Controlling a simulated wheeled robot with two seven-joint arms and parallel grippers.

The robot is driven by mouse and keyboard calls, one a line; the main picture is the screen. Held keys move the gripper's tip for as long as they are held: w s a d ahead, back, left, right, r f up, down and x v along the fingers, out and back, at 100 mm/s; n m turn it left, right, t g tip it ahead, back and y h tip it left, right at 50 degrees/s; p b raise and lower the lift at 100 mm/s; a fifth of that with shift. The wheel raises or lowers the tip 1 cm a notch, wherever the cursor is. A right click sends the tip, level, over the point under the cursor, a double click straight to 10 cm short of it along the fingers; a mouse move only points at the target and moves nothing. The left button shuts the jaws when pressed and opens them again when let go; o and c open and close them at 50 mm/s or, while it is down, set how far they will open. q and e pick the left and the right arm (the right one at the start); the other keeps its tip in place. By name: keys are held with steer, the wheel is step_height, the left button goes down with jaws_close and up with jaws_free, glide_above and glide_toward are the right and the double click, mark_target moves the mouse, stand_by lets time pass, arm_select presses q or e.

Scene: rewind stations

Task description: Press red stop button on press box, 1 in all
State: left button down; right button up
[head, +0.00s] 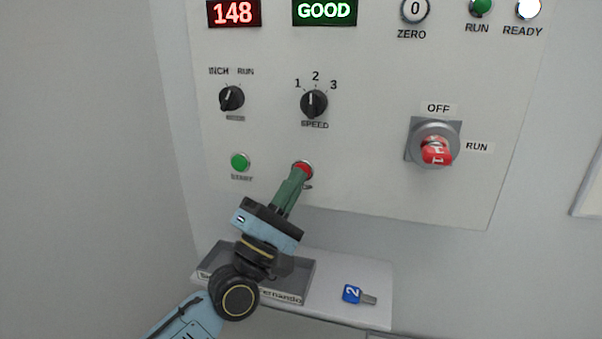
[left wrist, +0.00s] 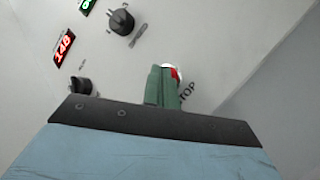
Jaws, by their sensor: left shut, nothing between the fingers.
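The press box (head: 370,190) is a pale panel on the wall. Its red stop button (head: 302,167) sits low on the panel, to the right of the green START button (head: 240,161). My left gripper (head: 300,176) is shut and empty, its green fingertips at the stop button and covering its lower part. In the left wrist view the stop button (left wrist: 175,73) shows partly behind the fingertips (left wrist: 167,72), beside lettering ending in "TOP". I cannot tell whether the fingertips touch it or whether it is pressed in. My right gripper is not in view.
Above are the INCH/RUN switch (head: 231,98), the SPEED dial (head: 314,103) and a red 148 display (head: 233,13). A rotary OFF/RUN switch (head: 434,143) holds a red tag numbered 1. Below, a shelf (head: 375,290) carries a grey tray (head: 300,280) and a blue-tagged key (head: 352,294).

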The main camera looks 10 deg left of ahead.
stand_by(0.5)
arm_select(q)
steer(key=shift+s+p, duration=0.3)
steer(key=shift+s, duration=0.4)
steer(key=s+p, duration=0.1)
steer(key=s, duration=0.4)
steer(key=shift+a+p, duration=0.15)
steer(key=shift+p, duration=0.15)
